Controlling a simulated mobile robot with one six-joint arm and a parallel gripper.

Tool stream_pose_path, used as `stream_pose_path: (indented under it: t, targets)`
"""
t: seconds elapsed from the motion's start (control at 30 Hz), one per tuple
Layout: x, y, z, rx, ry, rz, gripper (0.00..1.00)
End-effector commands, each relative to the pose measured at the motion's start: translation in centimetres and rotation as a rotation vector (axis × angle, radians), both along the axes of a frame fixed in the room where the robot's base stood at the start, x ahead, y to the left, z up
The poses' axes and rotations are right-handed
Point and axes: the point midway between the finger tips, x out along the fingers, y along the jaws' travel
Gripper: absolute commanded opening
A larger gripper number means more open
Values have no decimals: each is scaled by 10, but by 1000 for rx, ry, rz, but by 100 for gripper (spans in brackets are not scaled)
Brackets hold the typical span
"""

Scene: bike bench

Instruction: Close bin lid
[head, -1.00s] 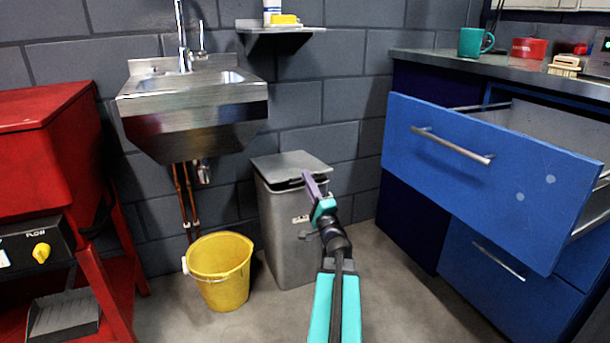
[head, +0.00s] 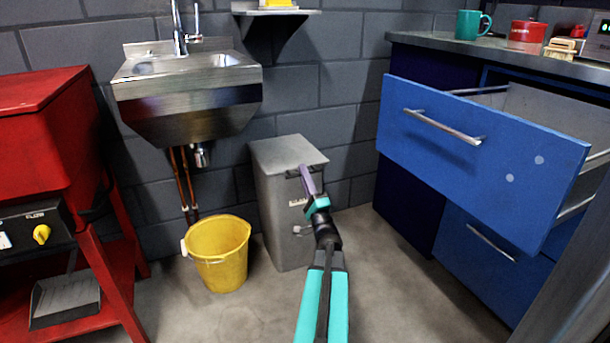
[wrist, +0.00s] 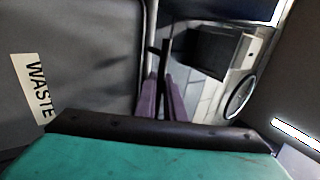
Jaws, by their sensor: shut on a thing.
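The grey metal waste bin (head: 283,222) stands on the floor against the wall. Its flat lid (head: 288,152) lies level over the top, with no clear gap under its front edge in the head view. My gripper (head: 306,172) reaches up to the lid's front right edge. Its purple fingers are close together on a thin dark piece there, which looks like the lid's handle; the fingers partly hide it. In the wrist view the fingers (wrist: 166,95) close on this dark bar, beside the bin's side with its WASTE label (wrist: 31,88).
A yellow bucket (head: 218,254) stands left of the bin, below the steel sink (head: 188,95). An open blue drawer (head: 480,150) juts out on the right. A red cabinet (head: 45,160) is on the left. Floor in front of the bin is clear.

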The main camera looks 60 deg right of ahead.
Motion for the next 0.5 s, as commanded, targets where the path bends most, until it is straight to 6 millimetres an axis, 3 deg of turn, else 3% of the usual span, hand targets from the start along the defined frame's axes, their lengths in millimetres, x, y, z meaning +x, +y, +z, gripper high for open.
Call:
stream_pose_path:
  t: [0.07, 0.1, 0.2, 0.5]
  targets:
    - [6, 6, -4, -5, 11, 14, 0]
    - [6, 6, -4, -5, 11, 14, 14]
    - [5, 4, -4, -4, 12, 12, 27]
    - [2, -1, -5, 2, 16, 2, 27]
